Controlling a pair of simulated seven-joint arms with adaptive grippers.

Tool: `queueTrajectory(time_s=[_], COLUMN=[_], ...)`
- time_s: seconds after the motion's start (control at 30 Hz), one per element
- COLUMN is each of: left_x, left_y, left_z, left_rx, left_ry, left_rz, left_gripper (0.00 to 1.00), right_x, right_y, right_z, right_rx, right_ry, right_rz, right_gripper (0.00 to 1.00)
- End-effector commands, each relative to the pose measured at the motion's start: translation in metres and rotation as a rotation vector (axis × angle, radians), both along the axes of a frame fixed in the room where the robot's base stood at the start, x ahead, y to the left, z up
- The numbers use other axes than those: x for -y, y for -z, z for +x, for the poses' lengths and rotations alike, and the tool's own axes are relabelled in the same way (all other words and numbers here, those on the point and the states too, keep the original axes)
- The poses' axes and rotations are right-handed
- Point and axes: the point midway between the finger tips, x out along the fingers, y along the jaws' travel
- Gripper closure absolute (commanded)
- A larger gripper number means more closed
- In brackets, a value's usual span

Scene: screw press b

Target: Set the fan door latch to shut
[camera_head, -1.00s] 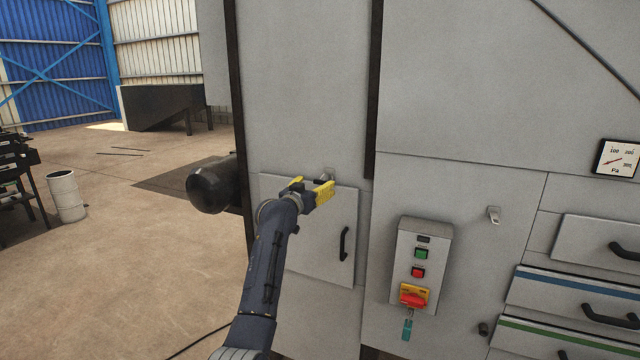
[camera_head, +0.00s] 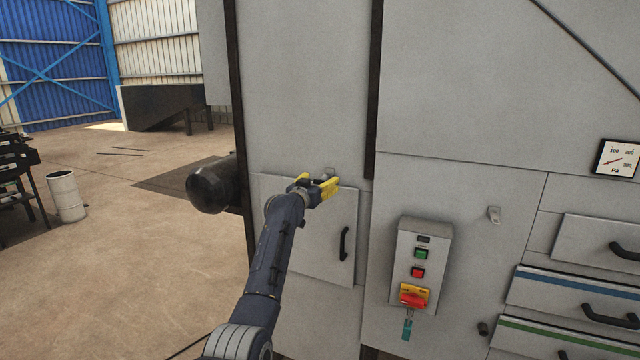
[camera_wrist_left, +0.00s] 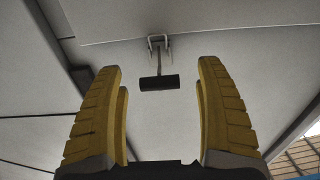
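The fan door (camera_head: 318,245) is a small grey panel low on the tall cabinet, with a black pull handle (camera_head: 344,243) at its right. Its latch (camera_head: 330,171) is at the door's top edge, partly hidden by my left gripper (camera_head: 325,184). In the left wrist view the latch (camera_wrist_left: 159,83) shows as a metal bracket with a thin stem and a dark crossbar. My left gripper (camera_wrist_left: 159,68) is open, its yellow fingers on either side of the crossbar with a gap on both sides. How far ahead the crossbar lies is hard to tell. My right gripper is not in view.
A control box (camera_head: 420,265) with green and red buttons and a red-yellow switch stands out right of the door. A black rounded cylinder (camera_head: 211,187) sticks out left of the door. Open floor lies left.

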Motion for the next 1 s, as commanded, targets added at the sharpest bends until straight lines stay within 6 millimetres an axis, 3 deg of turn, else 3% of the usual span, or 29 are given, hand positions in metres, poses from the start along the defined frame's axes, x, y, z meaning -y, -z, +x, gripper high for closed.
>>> queueTrajectory(time_s=[0.07,0.6,1.0], left_x=[0.0000,-0.0001,-0.0004], left_y=[0.0000,-0.0002,-0.0004], left_z=[0.0000,-0.0001,-0.0001], left_rx=[0.000,0.000,0.001], left_ry=[0.000,0.000,0.000], left_rz=[0.000,0.000,0.000], left_gripper=[0.38,1.00,1.00], right_x=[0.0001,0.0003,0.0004], right_y=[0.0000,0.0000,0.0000], right_z=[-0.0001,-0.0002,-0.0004], right_rx=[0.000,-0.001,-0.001], right_ry=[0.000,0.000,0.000], right_rz=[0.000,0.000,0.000], right_gripper=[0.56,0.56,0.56])
